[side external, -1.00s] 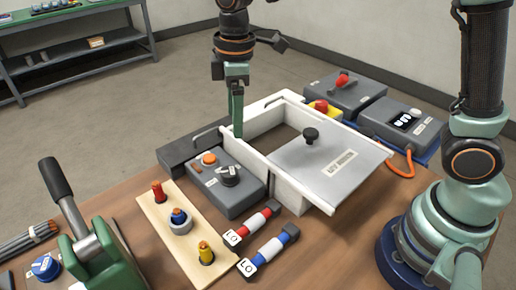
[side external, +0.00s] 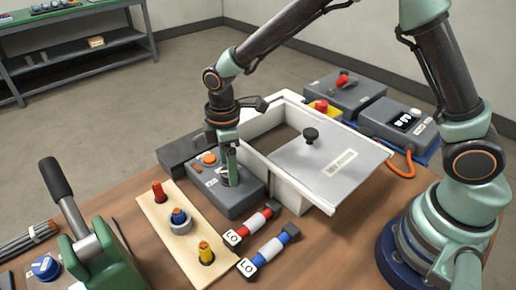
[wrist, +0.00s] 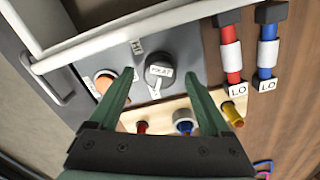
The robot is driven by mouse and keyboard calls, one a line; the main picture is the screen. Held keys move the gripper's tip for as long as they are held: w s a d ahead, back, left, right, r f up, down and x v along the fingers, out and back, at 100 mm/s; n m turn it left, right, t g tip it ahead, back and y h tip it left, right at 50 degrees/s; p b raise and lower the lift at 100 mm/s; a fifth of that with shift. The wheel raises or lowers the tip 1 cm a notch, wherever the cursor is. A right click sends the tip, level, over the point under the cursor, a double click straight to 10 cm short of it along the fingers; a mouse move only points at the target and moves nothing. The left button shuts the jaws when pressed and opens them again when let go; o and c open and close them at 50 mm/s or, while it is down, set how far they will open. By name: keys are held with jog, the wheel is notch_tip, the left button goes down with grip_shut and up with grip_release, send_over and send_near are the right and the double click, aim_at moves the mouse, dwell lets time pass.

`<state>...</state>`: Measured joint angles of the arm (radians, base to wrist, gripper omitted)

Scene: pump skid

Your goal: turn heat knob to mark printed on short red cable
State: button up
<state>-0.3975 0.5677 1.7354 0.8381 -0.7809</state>
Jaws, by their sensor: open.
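The heat knob (wrist: 159,68) is a dark round knob with a white label, on a grey box (side external: 236,205). My gripper (wrist: 158,78) is open, with a finger on either side of the knob in the wrist view; I cannot tell whether they touch it. In the side view my gripper (side external: 230,182) is down at the knob and mostly hides it. Small white marks sit around the knob, one reading HI (wrist: 137,46). The short red cable (side external: 254,225) lies on the table, its white tag reading LO (wrist: 233,56).
An orange button (side external: 209,158) sits beside the knob. A blue cable (side external: 269,250), also tagged LO, lies by the red one. A wooden strip with coloured pegs (side external: 160,219) is in front. A white-walled bin (side external: 262,122) with a grey lid stands close behind.

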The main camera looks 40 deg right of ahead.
jog(key=shift+f, duration=0.55)
grip_shut()
jog(key=shift+m, duration=0.3)
jog(key=m, duration=1.1)
jog(key=shift+r+m, duration=0.1)
jog(key=shift+m, duration=0.2)
